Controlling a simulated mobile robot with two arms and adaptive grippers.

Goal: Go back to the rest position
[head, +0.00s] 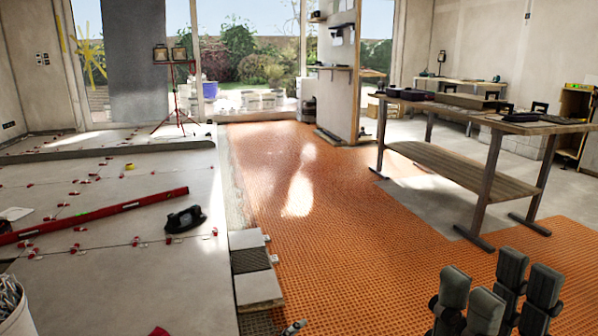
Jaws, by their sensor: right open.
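My right gripper (498,287) is at the bottom right, above the orange mat. Its dark fingers point up and stand apart, with nothing between them. My left gripper is not in view. Large grey tiles (120,215) cover the floor on the left, with several red levelling clips (76,249) along their joints. A long red spirit level (95,214) lies across them. A black tool (185,220) lies right of the level.
An orange uncoupling mat (330,200) covers the middle floor and is mostly clear. A stack of tile pieces (257,288) stands at its left edge. A workbench (470,166) with tools is on the right. A white bucket (18,318) is at bottom left. A red tripod (177,100) stands behind.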

